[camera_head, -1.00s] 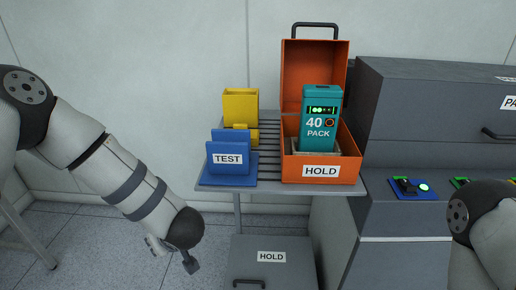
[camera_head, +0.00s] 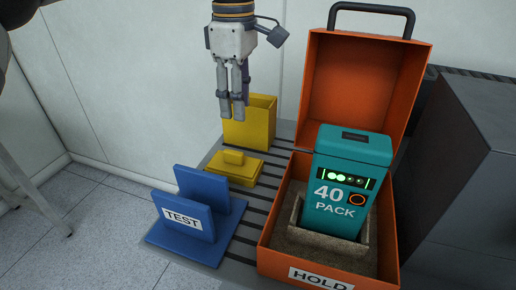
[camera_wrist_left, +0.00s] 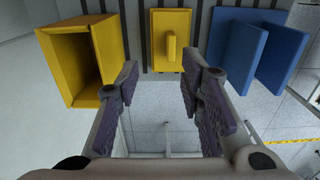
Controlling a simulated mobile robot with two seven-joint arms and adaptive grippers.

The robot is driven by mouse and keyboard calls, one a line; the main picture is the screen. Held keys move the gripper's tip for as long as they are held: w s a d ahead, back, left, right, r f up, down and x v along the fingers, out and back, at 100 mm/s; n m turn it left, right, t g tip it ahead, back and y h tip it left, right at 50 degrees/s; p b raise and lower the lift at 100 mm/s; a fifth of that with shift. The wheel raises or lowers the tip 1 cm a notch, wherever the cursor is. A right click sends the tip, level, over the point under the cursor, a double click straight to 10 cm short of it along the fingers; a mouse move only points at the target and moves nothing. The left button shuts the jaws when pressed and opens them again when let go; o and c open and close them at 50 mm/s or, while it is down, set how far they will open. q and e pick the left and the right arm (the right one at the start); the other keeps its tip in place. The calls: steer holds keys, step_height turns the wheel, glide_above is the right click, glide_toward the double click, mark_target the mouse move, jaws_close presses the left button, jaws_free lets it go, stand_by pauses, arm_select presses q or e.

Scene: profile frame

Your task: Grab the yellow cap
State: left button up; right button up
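The yellow cap (camera_head: 234,168) is a flat plate with a small raised handle, lying on the slatted rack between the open yellow box and the blue TEST stand. In the left wrist view, the cap (camera_wrist_left: 171,45) is at the top middle with its handle upright in the picture. My left gripper (camera_head: 233,108) points down above the rack, in front of the yellow box in the picture and apart from the cap. In the wrist view its fingers (camera_wrist_left: 160,84) are spread and empty, with the cap beyond their tips. My right gripper is out of view.
The open yellow box (camera_head: 249,126) stands behind the cap. The blue TEST stand (camera_head: 188,226) is in front of it. The orange HOLD case (camera_head: 360,90), lid up, holds a teal pack (camera_head: 346,180) to the right. Floor shows at left, beyond the rack edge.

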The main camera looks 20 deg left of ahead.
mark_target(233, 152)
arm_select(q)
steer(key=f, duration=0.4)
steer(key=s+f, duration=0.1)
steer(key=f, duration=0.2)
steer(key=s+a+f, duration=0.1)
steer(key=f, duration=0.3)
steer(key=shift+f, duration=0.35)
jaws_close()
